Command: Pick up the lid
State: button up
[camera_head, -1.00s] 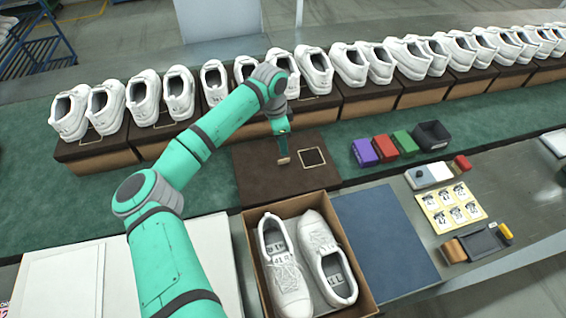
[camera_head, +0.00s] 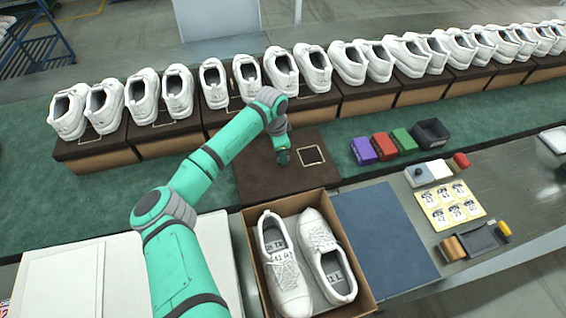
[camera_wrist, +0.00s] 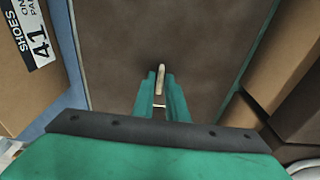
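The lid (camera_head: 258,180) is a flat dark brown panel lying on the green belt in the head view, behind the open shoe box. It fills the middle of the wrist view (camera_wrist: 115,45). My gripper (camera_head: 283,158) points down just over the lid. In the wrist view its two green fingers (camera_wrist: 160,80) stand close on either side of a small tan upright piece (camera_wrist: 161,77) on the lid. A narrow gap shows between the fingers. I cannot tell whether they press on the tan piece.
An open box (camera_head: 251,250) with two white shoes stands in front of the lid. Purple, red and green blocks (camera_head: 363,151) and a black bin (camera_head: 431,133) lie to the right. Several brown boxes with white shoes line the back. A blue mat (camera_head: 385,240) is bare.

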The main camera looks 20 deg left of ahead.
grip_shut()
notch_tip(320, 180, up, 28)
dwell(0.5)
dwell(0.3)
